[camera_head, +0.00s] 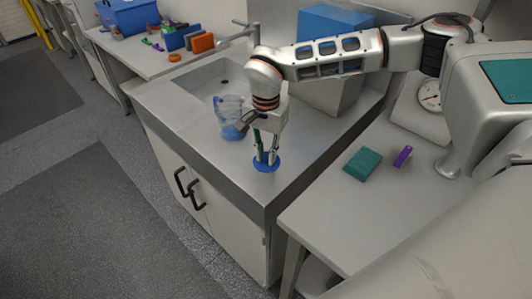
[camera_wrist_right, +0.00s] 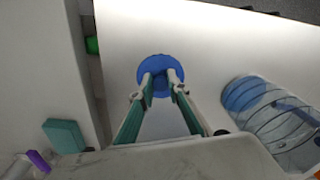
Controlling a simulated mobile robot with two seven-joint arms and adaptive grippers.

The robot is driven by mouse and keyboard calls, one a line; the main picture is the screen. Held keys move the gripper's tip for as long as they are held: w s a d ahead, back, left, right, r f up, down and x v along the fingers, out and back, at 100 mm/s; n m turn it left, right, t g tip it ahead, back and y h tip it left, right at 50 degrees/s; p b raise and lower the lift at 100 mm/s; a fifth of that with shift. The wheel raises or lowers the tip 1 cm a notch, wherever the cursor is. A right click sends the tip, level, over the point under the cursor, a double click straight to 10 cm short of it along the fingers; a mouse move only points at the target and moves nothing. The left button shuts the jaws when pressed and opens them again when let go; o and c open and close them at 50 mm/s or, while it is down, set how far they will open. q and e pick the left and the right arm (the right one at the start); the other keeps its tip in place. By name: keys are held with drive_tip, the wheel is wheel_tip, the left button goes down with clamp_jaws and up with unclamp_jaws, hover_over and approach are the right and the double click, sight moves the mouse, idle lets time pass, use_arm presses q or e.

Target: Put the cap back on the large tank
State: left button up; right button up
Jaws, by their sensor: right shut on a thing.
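The large tank (camera_head: 229,106) is a clear ribbed container with blue toward its bottom. It appears upright on the steel counter, left of my right gripper, and also shows at the right of the right wrist view (camera_wrist_right: 272,108). My right gripper (camera_head: 265,157) points down and is shut on the blue round cap (camera_head: 267,164). In the right wrist view the cap (camera_wrist_right: 160,66) sits between the fingertips. The cap is at or just above the counter, apart from the tank; I cannot tell whether it touches the surface. My left gripper is not in view.
The steel counter (camera_head: 204,146) has a sink behind the tank. A large blue-topped box (camera_head: 335,24) stands at the back. A teal block (camera_head: 363,164) and a purple item (camera_head: 403,156) lie on the right table. An orange block (camera_head: 202,42) is on the far bench.

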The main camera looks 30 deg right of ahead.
sight(266, 156)
drive_tip(key=o, duration=0.8)
drive_tip(key=shift+f, duration=0.1)
wheel_tip(266, 156, up, 12)
drive_tip(key=shift+r, duration=0.15)
drive_tip(key=shift+s, duration=0.1)
idle(0.5)
